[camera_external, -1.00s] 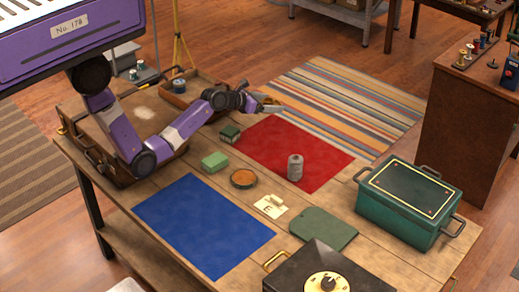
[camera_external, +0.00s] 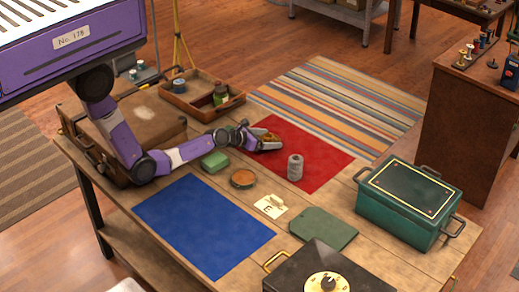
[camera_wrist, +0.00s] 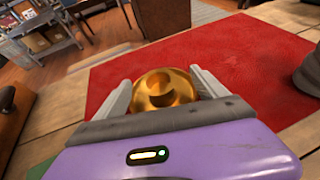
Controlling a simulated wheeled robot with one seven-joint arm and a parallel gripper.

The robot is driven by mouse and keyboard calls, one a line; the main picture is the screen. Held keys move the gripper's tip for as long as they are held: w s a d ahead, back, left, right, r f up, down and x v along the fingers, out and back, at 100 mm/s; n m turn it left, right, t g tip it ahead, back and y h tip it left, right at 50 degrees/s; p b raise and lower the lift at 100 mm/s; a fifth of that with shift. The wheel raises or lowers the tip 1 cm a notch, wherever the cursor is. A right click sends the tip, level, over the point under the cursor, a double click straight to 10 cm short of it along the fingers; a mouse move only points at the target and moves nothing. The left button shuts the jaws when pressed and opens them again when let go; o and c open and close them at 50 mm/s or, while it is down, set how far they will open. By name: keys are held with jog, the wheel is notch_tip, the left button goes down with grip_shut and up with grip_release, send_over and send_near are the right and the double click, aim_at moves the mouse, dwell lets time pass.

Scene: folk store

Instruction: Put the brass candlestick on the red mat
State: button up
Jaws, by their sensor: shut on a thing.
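The brass candlestick (camera_wrist: 165,90) is between the two fingers of my gripper (camera_wrist: 160,92) in the wrist view, its round golden top facing the camera. My gripper (camera_external: 268,140) is shut on it, over the left part of the red mat (camera_external: 310,150). In the external view only a small golden bit of the candlestick (camera_external: 270,136) shows above the fingers. Its base is hidden, so I cannot tell whether it touches the mat. The red mat also fills much of the wrist view (camera_wrist: 235,55).
A grey spool (camera_external: 295,167) stands on the red mat, right of my gripper. A green block (camera_external: 215,161) and a round orange-topped tin (camera_external: 243,179) are nearby. A blue mat (camera_external: 204,225) lies in front. A wooden tray (camera_external: 200,109) and a green box (camera_external: 405,215) flank the red mat.

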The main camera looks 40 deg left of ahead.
jog(key=shift+f, duration=0.45)
jog(key=shift+f, duration=0.15)
jog(key=o, duration=1.5)
jog(key=shift+c, duration=0.2)
jog(key=shift+r, duration=0.25)
jog(key=p+v, duration=0.2)
jog(key=v, duration=1)
jog(key=shift+f, duration=0.15)
